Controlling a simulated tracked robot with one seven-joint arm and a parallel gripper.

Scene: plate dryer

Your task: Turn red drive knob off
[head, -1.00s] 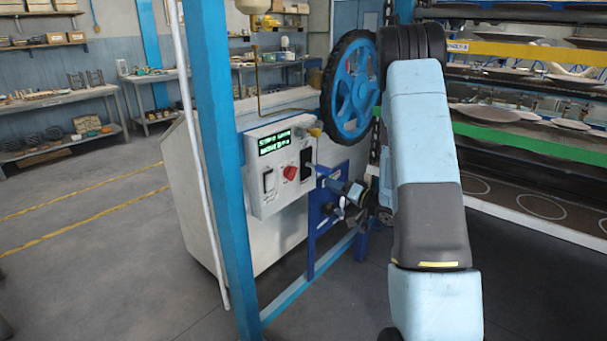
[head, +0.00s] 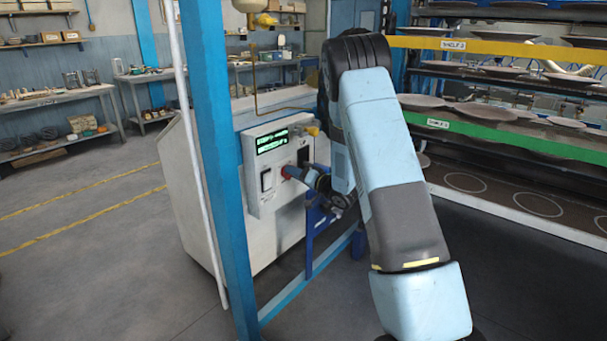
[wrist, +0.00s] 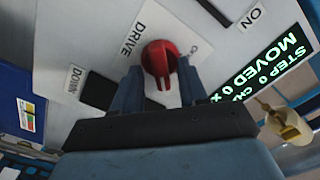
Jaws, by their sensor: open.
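The red drive knob (wrist: 159,58) is on the pale control panel, by the printed word DRIVE. Its narrow ridge points down toward my gripper in the wrist view. In the head view my gripper (head: 297,174) reaches the panel and mostly hides the knob. In the wrist view my gripper (wrist: 158,84) is open, with one finger to each side of the knob's lower part. I cannot tell whether either finger touches it. A label beginning with O, right of the knob, is only partly readable.
A black switch (wrist: 99,91) with a DOWN label sits left of the knob in the wrist view. A lit green display (wrist: 262,68) is at right. In the head view a blue post (head: 214,150) stands before the panel, and plate shelves (head: 480,130) stand at right.

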